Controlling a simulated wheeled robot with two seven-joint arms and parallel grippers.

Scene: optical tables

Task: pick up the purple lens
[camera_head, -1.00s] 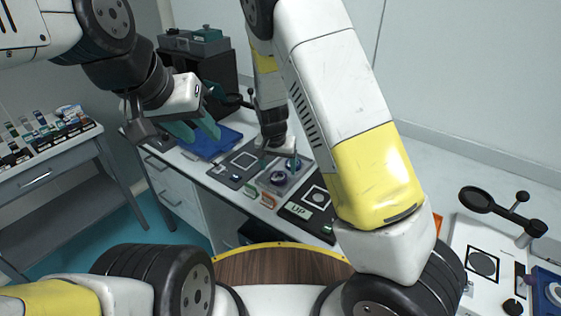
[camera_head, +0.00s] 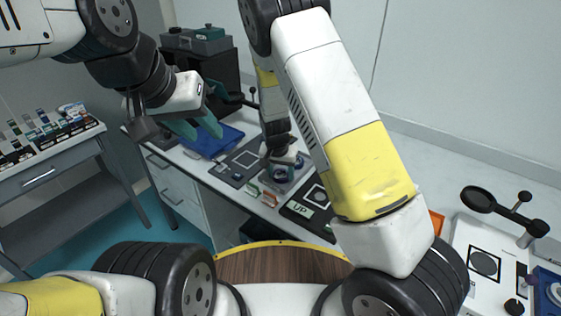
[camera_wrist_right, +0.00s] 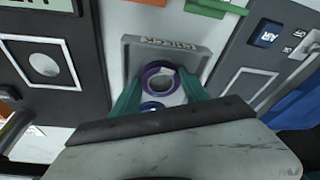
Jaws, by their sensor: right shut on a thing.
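The purple lens (camera_wrist_right: 160,80) is a ring standing between the teal fingers of my right gripper (camera_wrist_right: 161,84) in the right wrist view. The gripper is shut on it. A grey tray with a raised, lettered back edge (camera_wrist_right: 170,48) lies directly beneath; I cannot tell whether the lens is clear of it. A blue ring (camera_wrist_right: 152,106) shows just below the lens, partly hidden by my gripper. In the head view my right gripper (camera_head: 284,166) is over the tray (camera_head: 291,186) and hides most of the lens. My left gripper (camera_head: 205,132) is open and empty, above the table's left part.
A blue tray (camera_head: 222,141) lies left of my right gripper. A flat black-framed plate (camera_head: 237,165) and a black plate marked UP (camera_head: 302,209) flank the tray. Small green and orange pieces (camera_head: 262,194) are at the front edge. A side table (camera_head: 45,165) stands far left.

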